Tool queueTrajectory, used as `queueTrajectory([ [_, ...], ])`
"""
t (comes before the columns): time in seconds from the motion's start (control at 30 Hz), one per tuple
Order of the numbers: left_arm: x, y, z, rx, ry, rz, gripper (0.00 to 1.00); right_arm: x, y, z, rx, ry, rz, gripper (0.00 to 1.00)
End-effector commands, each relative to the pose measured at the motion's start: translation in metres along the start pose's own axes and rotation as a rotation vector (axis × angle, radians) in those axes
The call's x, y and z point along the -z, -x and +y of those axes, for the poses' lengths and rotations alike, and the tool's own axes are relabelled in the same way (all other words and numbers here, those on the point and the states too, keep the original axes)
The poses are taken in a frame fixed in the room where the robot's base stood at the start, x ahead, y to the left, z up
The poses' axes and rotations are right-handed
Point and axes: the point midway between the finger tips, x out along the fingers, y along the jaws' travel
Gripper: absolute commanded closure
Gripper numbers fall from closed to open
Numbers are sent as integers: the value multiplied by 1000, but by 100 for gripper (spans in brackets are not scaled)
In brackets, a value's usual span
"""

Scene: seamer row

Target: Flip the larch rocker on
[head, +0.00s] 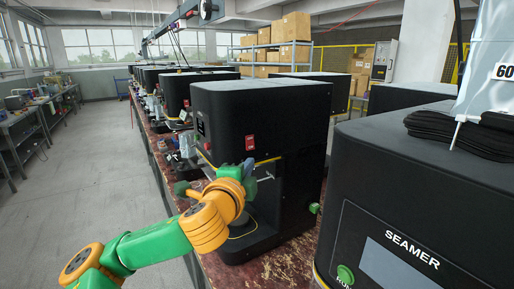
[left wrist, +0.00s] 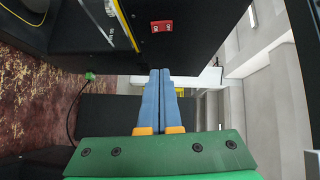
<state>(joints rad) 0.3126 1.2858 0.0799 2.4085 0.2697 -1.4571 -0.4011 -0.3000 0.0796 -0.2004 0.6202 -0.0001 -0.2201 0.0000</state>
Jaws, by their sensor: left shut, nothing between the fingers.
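A red rocker switch (head: 250,142) sits on the dark side of the nearest black machine on the bench (head: 262,110). I cannot read a larch label on it. It also shows near the top of the left wrist view (left wrist: 162,26), with small white marks; I cannot tell which way it is tipped. My left gripper (head: 249,166) is shut and empty, its blue fingers just below the rocker in the head view. In the left wrist view, the fingertips (left wrist: 160,72) are together and point toward the rocker's panel, with a gap in the picture between them and the rocker. My right gripper is in neither view.
A seamer (head: 420,185) with a screen and a green run button (head: 345,275) stands at the right. Dark folded cloth (head: 462,130) lies on it. The floor (head: 90,190) at left is clear.

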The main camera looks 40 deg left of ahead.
Motion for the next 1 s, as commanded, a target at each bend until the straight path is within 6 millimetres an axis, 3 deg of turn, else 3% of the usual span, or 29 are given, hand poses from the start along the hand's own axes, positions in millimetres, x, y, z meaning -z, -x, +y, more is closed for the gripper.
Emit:
queueTrajectory([
  [0.17, 0, -8, -3, -2, 5, -2, 100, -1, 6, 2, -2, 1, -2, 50],
  [0.63, -1, -104, -4, -4, 3, -2, 100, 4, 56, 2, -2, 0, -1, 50],
  [0.8, -21, -122, -2, -3, 0, -2, 100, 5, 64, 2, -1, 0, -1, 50],
  [1.0, -29, -129, 1, -2, 1, 0, 100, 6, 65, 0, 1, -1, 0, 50],
])
